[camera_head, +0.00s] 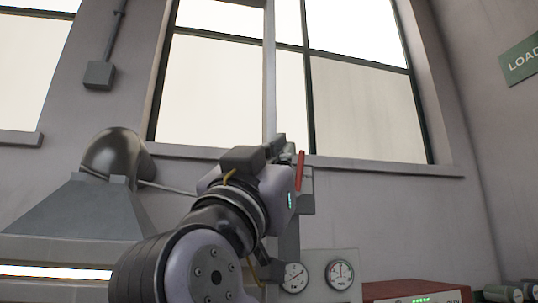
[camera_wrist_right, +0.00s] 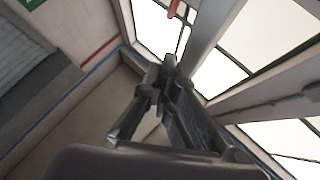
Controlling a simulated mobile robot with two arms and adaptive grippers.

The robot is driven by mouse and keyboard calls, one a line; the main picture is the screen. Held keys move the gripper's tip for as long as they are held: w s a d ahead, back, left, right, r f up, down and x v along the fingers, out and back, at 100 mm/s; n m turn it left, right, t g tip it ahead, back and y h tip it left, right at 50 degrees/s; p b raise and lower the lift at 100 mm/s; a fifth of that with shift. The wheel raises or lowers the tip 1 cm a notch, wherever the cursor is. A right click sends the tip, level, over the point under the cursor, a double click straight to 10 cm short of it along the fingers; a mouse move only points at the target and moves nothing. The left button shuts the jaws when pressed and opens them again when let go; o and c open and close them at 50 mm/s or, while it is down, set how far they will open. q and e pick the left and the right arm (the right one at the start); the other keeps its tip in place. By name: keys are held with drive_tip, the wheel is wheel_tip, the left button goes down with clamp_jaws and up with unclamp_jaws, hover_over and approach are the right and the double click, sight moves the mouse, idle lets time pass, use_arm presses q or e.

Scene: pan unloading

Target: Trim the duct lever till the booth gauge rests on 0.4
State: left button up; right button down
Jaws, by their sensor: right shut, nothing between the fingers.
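A red lever (camera_head: 300,170) stands upright, slightly tilted, beside a grey box under the window. A red piece, likely the same lever, shows at the top edge of the right wrist view (camera_wrist_right: 174,8). My right gripper (camera_head: 276,149) is shut and empty, just left of the lever in the head view. In the right wrist view its fingertips (camera_wrist_right: 168,64) are together, apart from the red piece in the picture. Two round gauges, a left one (camera_head: 292,277) and a right one (camera_head: 340,274), sit on a panel below. Their labels and readings are too small to tell. My left gripper is not in view.
A grey hood (camera_head: 75,212) with a dark duct elbow (camera_head: 116,157) stands at the left, a thin rod running rightward from it behind my arm. A red box (camera_head: 415,291) with a green display is at the bottom right.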

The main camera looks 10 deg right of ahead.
sight(300, 171)
drive_tip(key=w+d+r+p, duration=0.2)
drive_tip(key=w+d+p, duration=0.1)
drive_tip(key=w, duration=0.3)
drive_tip(key=shift+d, duration=0.55)
drive_tip(key=shift+r, duration=0.1)
